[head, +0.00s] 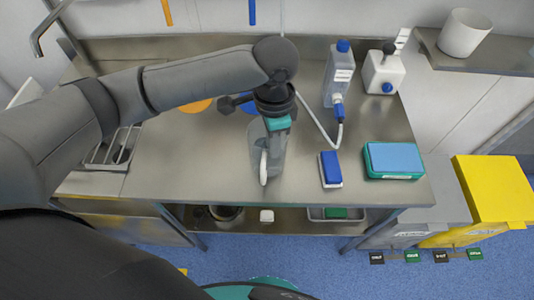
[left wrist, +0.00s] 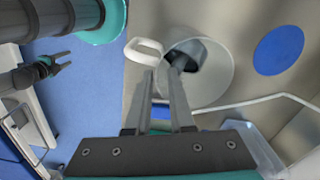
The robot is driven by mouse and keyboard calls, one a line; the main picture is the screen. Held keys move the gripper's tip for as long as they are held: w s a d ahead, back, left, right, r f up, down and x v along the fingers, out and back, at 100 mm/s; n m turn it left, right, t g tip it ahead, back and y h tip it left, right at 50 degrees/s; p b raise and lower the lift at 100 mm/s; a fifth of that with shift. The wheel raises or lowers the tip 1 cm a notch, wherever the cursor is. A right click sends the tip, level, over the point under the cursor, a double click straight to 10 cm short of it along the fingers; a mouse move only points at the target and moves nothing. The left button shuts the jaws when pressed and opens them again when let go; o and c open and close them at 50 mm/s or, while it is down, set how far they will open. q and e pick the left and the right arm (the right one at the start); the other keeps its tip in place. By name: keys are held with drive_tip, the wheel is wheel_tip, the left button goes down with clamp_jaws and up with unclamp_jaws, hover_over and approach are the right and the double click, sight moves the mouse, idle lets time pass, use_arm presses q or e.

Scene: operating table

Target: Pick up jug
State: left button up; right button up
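The jug (head: 274,158) is a clear, greyish vessel with a white handle (head: 264,167). It stands on the metal table near its front edge. My left gripper (head: 278,124) points down directly over the jug. In the left wrist view the jug (left wrist: 218,88) shows from above with its round rim, and its white handle (left wrist: 145,48) sticks out to the left. The left fingers (left wrist: 163,72) are apart at the handle side of the rim, with nothing visibly clamped. Whether they touch the jug is unclear. My right gripper (left wrist: 62,64) is away from the table, fingers apart.
A clear bottle (head: 338,78) with a blue cap and a white canister (head: 383,72) stand at the back right. A white tube (head: 318,122) curves right of the jug. A blue-and-white box (head: 330,169) and a teal-blue box (head: 393,160) lie farther right. A sink rack (head: 112,150) is left.

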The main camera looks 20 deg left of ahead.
use_arm(q)
wheel_tip(320, 180, down, 6)
drive_tip(key=shift+s+a+r+b, duration=0.1)
drive_tip(key=shift+s+b, duration=0.05)
drive_tip(key=shift+b, duration=0.35)
clamp_jaws()
drive_tip(key=shift+s, duration=0.1)
idle(1.1)
